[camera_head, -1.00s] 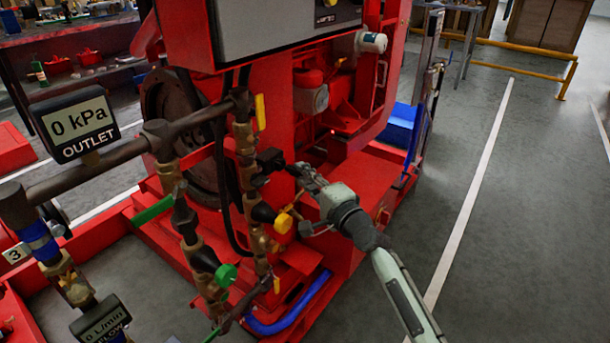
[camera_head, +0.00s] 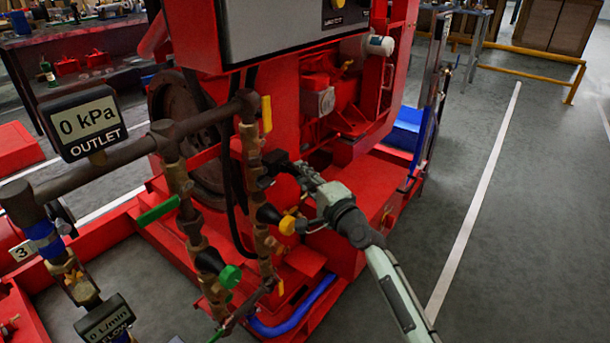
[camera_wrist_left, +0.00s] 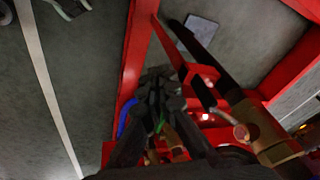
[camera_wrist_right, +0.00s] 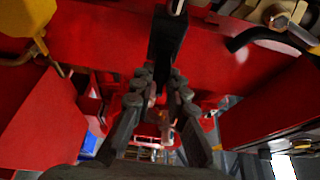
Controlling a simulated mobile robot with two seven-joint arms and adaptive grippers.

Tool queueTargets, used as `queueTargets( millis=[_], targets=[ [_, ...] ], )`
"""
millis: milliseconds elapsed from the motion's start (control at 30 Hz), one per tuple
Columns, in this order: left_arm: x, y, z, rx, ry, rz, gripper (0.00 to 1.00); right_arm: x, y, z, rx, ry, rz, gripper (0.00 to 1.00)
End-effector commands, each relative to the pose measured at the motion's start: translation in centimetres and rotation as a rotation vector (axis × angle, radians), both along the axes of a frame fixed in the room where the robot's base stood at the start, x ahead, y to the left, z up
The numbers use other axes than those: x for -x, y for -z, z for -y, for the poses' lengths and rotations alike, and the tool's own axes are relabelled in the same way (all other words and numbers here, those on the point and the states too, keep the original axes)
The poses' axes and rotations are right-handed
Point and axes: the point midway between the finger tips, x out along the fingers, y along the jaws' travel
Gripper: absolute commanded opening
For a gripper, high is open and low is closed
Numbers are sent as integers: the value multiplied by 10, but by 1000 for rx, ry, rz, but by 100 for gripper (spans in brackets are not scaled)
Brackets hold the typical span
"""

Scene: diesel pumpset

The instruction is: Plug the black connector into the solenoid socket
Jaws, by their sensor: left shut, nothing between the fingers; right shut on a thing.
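My right gripper (camera_head: 287,166) reaches in from the right to the upright brass valve pipe (camera_head: 250,150). It is shut on the black connector (camera_head: 274,160), close beside the pipe. In the right wrist view, the connector is a dark block (camera_wrist_right: 168,38) extending beyond the fingertips (camera_wrist_right: 152,85). A small black block (camera_head: 264,183) on the pipe sits just below the connector; I cannot tell whether it is the solenoid socket, or whether the two touch. My left gripper (camera_wrist_left: 160,88) is shut and empty in the left wrist view, outside the head view.
A yellow handle (camera_head: 266,113) is above the connector and a yellow-orange knob (camera_head: 288,225) below it. The outlet display (camera_head: 85,124) stands left on dark pipes. The red pumpset frame (camera_head: 335,150) is behind. Open floor (camera_head: 480,230) lies to the right.

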Motion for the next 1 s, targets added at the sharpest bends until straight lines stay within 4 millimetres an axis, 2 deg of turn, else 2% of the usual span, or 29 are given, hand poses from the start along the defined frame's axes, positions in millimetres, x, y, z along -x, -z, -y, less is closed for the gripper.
queueTargets(
  millis=[400,433,600,867,1000],
  targets=[
    [0,1,-1,-1,1,0,0,-4,-2,-6,-2,-1,3,0],
    [0,0,-1,-1,1,0,0,-4,-2,-6,-2,-1,3,18],
    [0,0,-2,-4,2,0,0,-3,-1,-6,-1,-1,2,38],
    [0,0,-2,-7,4,-1,0,-3,0,-5,0,0,0,38],
    [0,1,-2,-4,4,-2,0,4,0,-1,-1,0,-1,38]
  ],
)
